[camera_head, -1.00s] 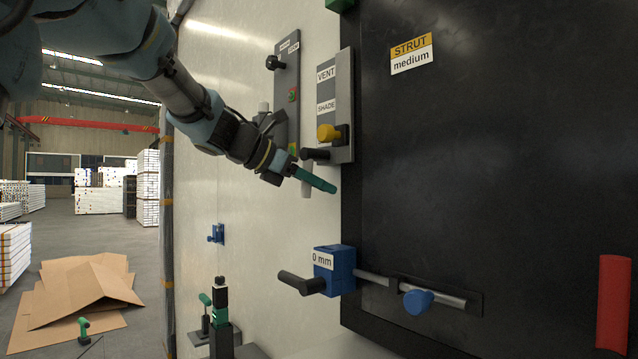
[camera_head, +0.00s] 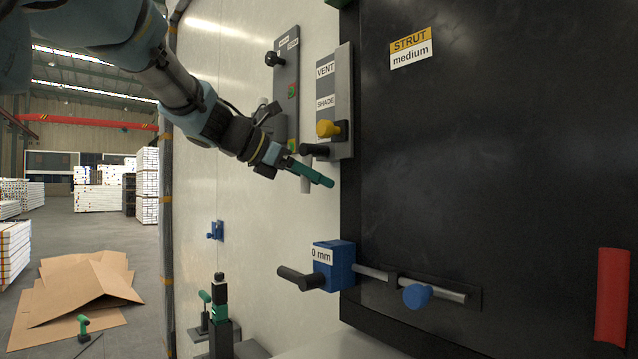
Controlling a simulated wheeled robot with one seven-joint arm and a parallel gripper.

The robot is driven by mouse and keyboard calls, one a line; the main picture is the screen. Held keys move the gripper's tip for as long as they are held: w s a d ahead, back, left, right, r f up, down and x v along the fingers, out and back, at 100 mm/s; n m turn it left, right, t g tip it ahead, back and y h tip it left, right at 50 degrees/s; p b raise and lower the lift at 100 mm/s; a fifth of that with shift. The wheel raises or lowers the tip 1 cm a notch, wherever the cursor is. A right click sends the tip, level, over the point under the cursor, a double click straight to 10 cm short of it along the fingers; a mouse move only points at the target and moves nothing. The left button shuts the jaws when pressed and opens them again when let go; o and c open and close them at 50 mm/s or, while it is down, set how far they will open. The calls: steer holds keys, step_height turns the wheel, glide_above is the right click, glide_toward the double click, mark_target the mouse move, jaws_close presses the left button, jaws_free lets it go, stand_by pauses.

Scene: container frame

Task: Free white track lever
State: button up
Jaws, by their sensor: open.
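My gripper (camera_head: 318,176) has teal fingers pointing right and slightly down. They cross in front of the pale lever in this view; I cannot tell whether they touch it. The gripper is open, with no object visible in it. A black handle (camera_head: 314,150) sticks out just above the fingers, and a yellow knob (camera_head: 328,128) sits above that.
Left of it stands a narrow grey panel (camera_head: 287,75) with a black knob (camera_head: 274,59). Below are a blue 0 mm block (camera_head: 335,265) with a black handle and a rod with a blue knob (camera_head: 417,296). The large black panel (camera_head: 500,150) fills the right.

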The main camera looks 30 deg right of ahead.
steer(key=b+v, duration=0.2)
steer(key=v, duration=0.7)
steer(key=shift+a, duration=0.3)
steer(key=shift+c, duration=0.2)
